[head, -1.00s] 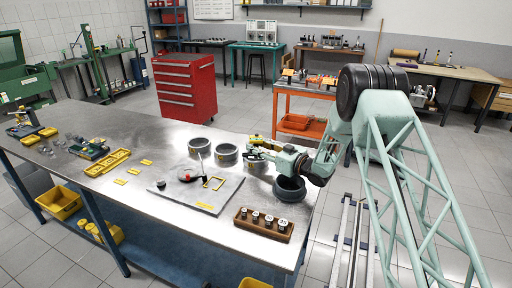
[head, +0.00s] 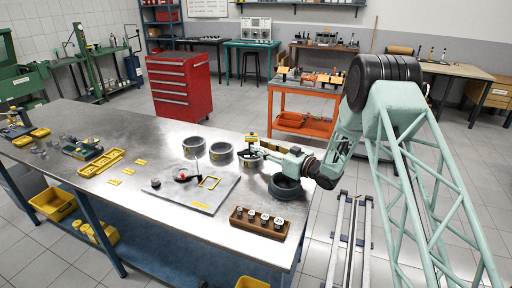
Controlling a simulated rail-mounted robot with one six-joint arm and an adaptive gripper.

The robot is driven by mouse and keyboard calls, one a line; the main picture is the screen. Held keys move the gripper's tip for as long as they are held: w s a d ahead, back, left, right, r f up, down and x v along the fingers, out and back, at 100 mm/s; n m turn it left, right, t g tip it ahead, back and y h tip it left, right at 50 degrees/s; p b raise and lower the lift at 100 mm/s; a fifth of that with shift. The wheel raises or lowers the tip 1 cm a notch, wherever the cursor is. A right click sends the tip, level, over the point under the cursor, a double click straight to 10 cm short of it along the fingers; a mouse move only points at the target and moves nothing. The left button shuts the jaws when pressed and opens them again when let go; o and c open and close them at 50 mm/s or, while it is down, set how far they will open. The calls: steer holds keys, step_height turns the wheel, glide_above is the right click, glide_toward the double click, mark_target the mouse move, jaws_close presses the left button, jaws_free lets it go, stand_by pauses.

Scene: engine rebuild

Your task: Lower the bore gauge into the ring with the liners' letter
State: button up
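Three grey metal rings stand in a row near the bench's back edge: the left ring (head: 194,147), the middle ring (head: 221,154) and the right ring (head: 249,161). They bear small yellow tags, but their letters are too small to read. My gripper (head: 257,150) is at the right ring, partly covering it. A small dark and yellow piece (head: 250,139) stands up at my fingertips, probably the top of the bore gauge; its lower part cannot be made out. Whether the fingers are closed on it is too small to tell. A dark ring (head: 286,188) sits under my wrist.
A grey plate (head: 200,203) bears a red and black tool and a yellow frame. A wooden block (head: 258,223) with several labelled pieces lies near the front edge. Yellow trays (head: 102,163) lie left. An orange cart (head: 304,100) stands behind the bench.

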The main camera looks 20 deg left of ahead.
steer(key=shift+s+d+r, duration=0.1)
steer(key=shift+s+d, duration=0.95)
steer(key=shift+d, duration=0.1)
steer(key=shift+w+d+r, duration=0.1)
steer(key=shift+w+d, duration=0.05)
steer(key=shift+w, duration=0.1)
